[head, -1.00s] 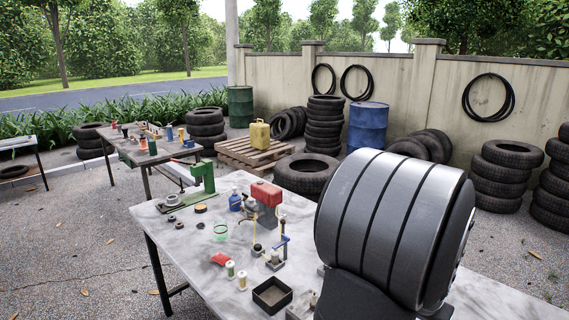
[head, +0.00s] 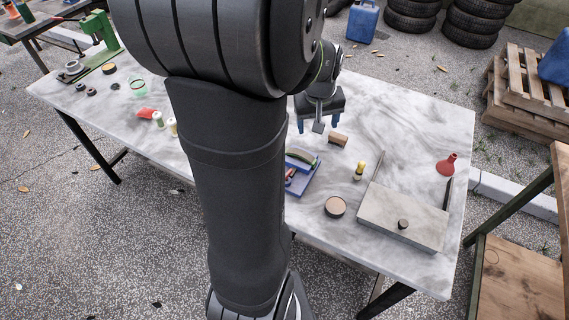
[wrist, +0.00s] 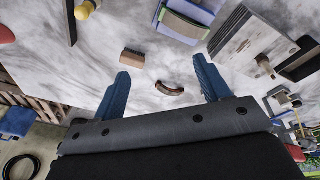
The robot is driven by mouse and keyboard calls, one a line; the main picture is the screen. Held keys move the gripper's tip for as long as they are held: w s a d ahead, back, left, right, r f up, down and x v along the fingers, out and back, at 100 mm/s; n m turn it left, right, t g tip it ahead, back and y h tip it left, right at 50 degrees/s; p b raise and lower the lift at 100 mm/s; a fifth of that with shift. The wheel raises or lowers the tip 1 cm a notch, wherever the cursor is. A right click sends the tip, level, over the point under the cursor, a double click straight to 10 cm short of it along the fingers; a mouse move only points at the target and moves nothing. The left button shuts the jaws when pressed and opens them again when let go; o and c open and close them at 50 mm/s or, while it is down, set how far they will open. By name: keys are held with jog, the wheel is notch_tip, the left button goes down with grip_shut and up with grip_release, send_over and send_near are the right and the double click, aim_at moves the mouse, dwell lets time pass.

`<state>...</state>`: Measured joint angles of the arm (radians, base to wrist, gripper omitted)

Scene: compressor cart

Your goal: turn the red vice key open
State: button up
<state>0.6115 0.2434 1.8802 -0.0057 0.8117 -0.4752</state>
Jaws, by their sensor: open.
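My gripper (head: 319,124) is over the marble-topped table in the head view, its blue fingers apart and pointing down. In the wrist view my gripper (wrist: 162,72) is open, with nothing held between the fingers. A grey, block-like fixture (wrist: 242,45) with a pale rod and a round end stands beyond the right finger in the wrist view. It may be the vice, but I cannot tell for sure. I cannot make out a red key on it. In the head view my arm hides that part of the table.
A brown block (head: 338,139) lies near my gripper.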

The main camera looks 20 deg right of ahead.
jog(key=s+a+r+n+g+y, duration=0.15)
jog(key=s+a+r+n, duration=0.3)
jog(key=a+n, duration=0.45)
jog(key=shift+g, duration=0.25)
jog(key=f, duration=1.1)
jog(key=w+f, duration=0.1)
jog(key=f, duration=0.4)
jog(key=shift+a+f, duration=0.2)
jog(key=shift+f, duration=0.15)
jog(key=c, duration=1)
